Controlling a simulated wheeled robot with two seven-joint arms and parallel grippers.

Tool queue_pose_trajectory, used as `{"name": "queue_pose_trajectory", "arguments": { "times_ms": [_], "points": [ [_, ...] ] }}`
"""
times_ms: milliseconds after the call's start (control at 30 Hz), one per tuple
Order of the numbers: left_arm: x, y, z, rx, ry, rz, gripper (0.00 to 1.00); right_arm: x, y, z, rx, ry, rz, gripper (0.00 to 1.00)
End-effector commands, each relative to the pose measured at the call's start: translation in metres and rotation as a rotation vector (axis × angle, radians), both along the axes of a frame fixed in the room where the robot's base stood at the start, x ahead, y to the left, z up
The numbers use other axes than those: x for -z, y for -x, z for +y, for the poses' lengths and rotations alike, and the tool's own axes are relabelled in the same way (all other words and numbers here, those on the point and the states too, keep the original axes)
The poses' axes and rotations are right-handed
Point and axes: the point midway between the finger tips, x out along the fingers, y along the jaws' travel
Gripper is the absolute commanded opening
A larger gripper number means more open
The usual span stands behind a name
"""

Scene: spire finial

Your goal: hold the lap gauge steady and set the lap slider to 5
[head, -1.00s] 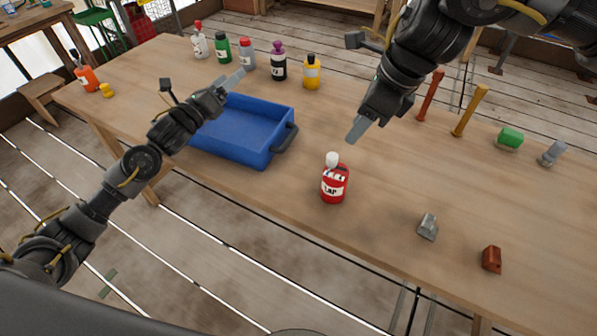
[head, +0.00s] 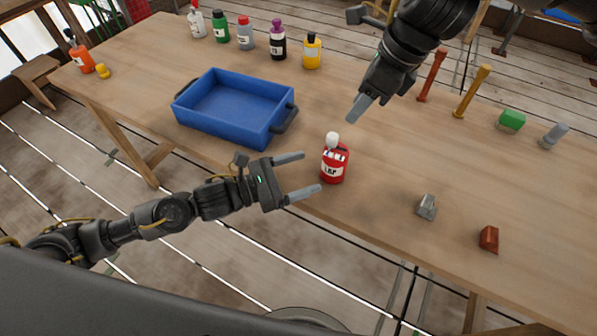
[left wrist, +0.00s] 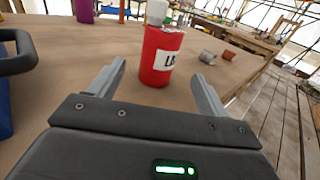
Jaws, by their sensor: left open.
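The lap gauge (head: 334,165) is a red cylinder with a white "LAP" label and a white knob on top. It stands upright near the table's front edge. The slider setting is too small to read. My left gripper (head: 311,173) is open, its two fingers pointing at the gauge from the left and just short of it. In the left wrist view the gauge (left wrist: 160,57) stands ahead between the spread fingers (left wrist: 160,78), apparently untouched. My right gripper (head: 358,108) is above the table, behind and right of the gauge. I cannot tell its opening.
A blue tray (head: 183,122) with dark handles sits left of the gauge. Several bottles stand at the back left. A grey block (head: 427,207) and a red-brown block (head: 489,239) lie to the right. Red (head: 432,76) and yellow (head: 472,92) posts stand farther back.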

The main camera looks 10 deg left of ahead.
Motion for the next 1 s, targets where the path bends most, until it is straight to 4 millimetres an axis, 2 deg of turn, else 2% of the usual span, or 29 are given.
{"name": "queue_pose_trajectory", "arguments": {
  "times_ms": [533, 700, 1000],
  "points": [
    [-0.001, -0.046, -0.073, -0.001, 0.004, 0.0, 0.77, 0.0, 0.0, 0.0, 0.0, 0.0, 0.0, 0.36],
    [-0.001, -0.053, -0.085, -0.001, 0.003, 0.001, 0.77, 0.0, 0.0, 0.0, 0.0, 0.0, 0.0, 0.36],
    [-0.001, -0.055, -0.088, -0.001, 0.001, 0.0, 0.77, 0.0, 0.0, 0.0, 0.0, 0.0, 0.0, 0.36]
  ]
}}
